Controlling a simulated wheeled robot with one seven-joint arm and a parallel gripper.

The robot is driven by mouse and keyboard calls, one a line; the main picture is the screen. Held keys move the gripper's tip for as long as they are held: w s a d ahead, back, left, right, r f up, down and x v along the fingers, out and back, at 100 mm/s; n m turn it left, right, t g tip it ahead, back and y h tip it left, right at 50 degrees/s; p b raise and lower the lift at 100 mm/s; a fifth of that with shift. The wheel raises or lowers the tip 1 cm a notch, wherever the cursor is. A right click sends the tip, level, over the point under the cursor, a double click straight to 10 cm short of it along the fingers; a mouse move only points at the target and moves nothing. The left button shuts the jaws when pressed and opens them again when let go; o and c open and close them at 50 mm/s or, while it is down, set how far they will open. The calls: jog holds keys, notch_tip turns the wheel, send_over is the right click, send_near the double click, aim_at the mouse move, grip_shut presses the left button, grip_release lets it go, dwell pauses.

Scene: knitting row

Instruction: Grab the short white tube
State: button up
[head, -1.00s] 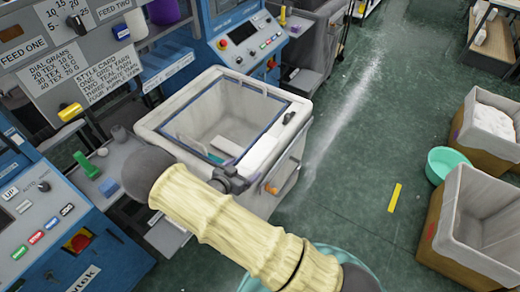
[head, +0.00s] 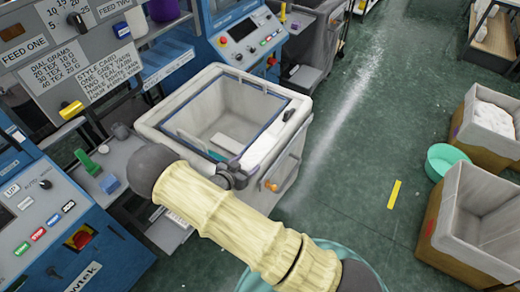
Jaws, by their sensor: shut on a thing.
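My gripper (head: 235,177), dark and small in the head view, is at the near rim of the grey-white bin (head: 165,145), beyond my yellow-sleeved arm. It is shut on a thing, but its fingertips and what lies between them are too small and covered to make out. I cannot surely pick out the short white tube. A small grey cup-like piece (head: 121,130) stands on the shelf left of the bin.
Blue machine panels (head: 60,235) with buttons crowd the left side. Two brown lined boxes (head: 445,230) and a teal bowl (head: 443,160) stand at right.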

notch_tip(320, 180, up, 10)
jog(key=b, duration=0.2)
jog(key=shift+b, duration=0.4)
dwell(0.7)
